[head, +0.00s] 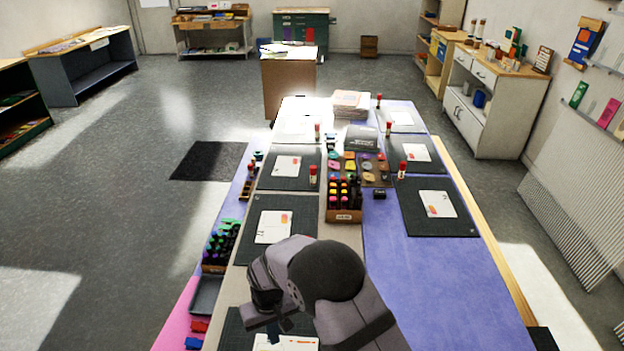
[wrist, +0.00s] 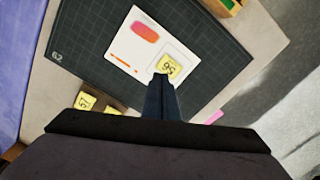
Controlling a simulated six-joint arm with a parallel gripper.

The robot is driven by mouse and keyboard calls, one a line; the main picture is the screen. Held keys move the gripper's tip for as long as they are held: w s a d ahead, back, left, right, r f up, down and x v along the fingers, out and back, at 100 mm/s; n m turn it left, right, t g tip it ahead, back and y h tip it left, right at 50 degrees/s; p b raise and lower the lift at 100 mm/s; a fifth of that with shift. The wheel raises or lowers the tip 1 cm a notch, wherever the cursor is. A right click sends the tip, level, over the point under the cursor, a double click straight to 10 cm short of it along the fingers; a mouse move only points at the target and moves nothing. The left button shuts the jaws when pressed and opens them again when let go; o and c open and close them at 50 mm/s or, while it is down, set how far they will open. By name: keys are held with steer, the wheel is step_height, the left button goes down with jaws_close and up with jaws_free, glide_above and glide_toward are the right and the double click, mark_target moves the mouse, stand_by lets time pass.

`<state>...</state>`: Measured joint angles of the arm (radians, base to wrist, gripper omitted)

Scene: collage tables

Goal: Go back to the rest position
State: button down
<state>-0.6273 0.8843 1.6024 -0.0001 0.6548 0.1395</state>
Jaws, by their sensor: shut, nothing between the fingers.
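My gripper (wrist: 162,80) is shut and empty. In the wrist view its closed fingertips overlap the lower edge of a yellow square marked 56 (wrist: 170,66); whether they touch it I cannot tell. The square lies on a white card (wrist: 122,48) with an orange-red blob, on a dark gridded mat (wrist: 85,40). In the head view my gripper (head: 270,322) is low at the bottom, over the near mat (head: 232,335) and its white card (head: 290,345). My arm hides part of both.
A rack of dark bottles (head: 220,245) and a grey tray (head: 205,293) stand along the left edge. A box of markers (head: 344,200) stands mid-table. More mats with cards lie beyond. The blue right side (head: 440,290) is clear. Yellow pieces (wrist: 88,103) show in the wrist view.

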steer(key=d+r+m, duration=0.2)
steer(key=d+r, duration=0.5)
steer(key=d, duration=0.3)
steer(key=s+d+r+m, duration=0.1)
steer(key=s+d+r, duration=0.3)
steer(key=s+d, duration=0.4)
steer(key=s+d+r+m, duration=0.2)
steer(key=s+d+r, duration=0.2)
steer(key=s+d, duration=0.3)
steer(key=shift+s+d+m, duration=0.3)
steer(key=shift+s+d, duration=0.05)
steer(key=shift+d, duration=0.85)
steer(key=shift+r, duration=0.1)
